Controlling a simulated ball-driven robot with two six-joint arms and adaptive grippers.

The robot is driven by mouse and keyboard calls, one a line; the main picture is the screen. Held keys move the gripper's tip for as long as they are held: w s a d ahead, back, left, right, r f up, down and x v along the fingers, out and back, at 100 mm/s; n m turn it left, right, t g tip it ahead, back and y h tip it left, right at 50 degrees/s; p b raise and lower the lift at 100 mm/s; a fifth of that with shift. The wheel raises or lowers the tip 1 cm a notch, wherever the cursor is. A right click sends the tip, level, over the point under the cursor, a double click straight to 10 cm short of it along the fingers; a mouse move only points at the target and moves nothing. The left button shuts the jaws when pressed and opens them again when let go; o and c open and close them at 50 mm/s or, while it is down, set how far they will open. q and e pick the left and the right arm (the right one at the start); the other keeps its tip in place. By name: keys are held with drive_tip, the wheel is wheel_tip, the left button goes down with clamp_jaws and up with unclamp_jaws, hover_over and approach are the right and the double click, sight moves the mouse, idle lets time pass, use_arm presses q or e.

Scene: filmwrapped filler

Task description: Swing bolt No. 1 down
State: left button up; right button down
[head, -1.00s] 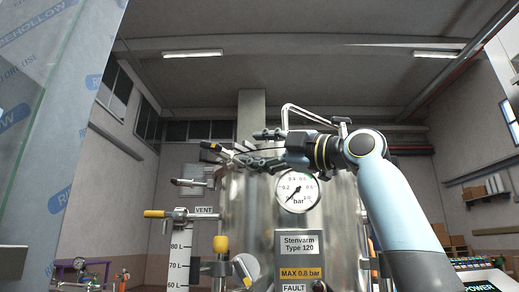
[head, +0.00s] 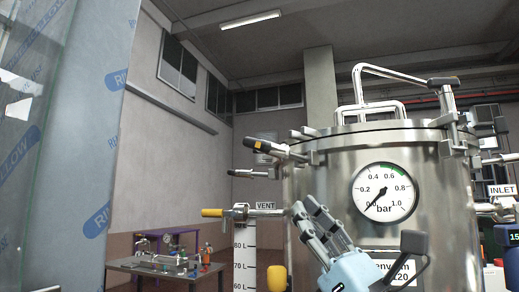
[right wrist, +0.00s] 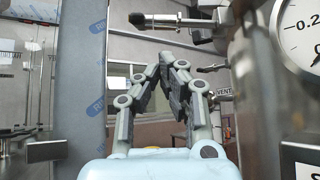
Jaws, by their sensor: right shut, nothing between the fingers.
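The steel vessel (head: 305,190) stands on the right in the head view. One swing bolt (head: 280,152) with a black-ended handle sticks out to the left at its lid rim, tilted outward. A second bolt (head: 255,174) sticks out just below and behind it. A third (head: 447,103) stands upright at the right of the lid. I see no number on any bolt. My right gripper (head: 306,208) is shut and empty, in front of the vessel, below the left bolts. In the right wrist view, the bolt (right wrist: 175,21) lies above its fingers (right wrist: 170,62). My left gripper is not in view.
A pressure gauge (head: 384,191) reads near zero. The yellow-ended vent handle (head: 215,213) projects left above a litre scale (head: 244,250). A lid handle (head: 390,75) rises on top. A film-wrapped panel (head: 85,130) stands at left. A bench with equipment (head: 165,265) is behind.

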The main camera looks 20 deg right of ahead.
sight(275, 150)
drive_tip(key=f, duration=0.1)
drive_tip(key=f+m+h, duration=0.1)
drive_tip(key=s+f+p, duration=0.1)
drive_tip(key=shift+s+a+f+m+g+h, duration=0.1)
drive_tip(key=shift+a+f+m+g+h, duration=0.05)
drive_tip(key=shift+a+m+g+h, duration=0.2)
use_arm(q)
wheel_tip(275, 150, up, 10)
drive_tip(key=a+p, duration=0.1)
drive_tip(key=p, duration=0.7)
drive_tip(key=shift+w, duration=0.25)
use_arm(e)
drive_tip(key=s+d+r+x, duration=0.1)
drive_tip(key=r+x, duration=0.1)
drive_tip(key=x, duration=1)
drive_tip(key=shift+d+r+h, duration=0.1)
drive_tip(key=shift+h, duration=0.15)
use_arm(q)
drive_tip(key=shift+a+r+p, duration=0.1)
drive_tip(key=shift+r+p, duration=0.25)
drive_tip(key=shift+p, duration=0.05)
use_arm(e)
drive_tip(key=shift+s+r, duration=0.1)
drive_tip(key=shift+r, duration=0.85)
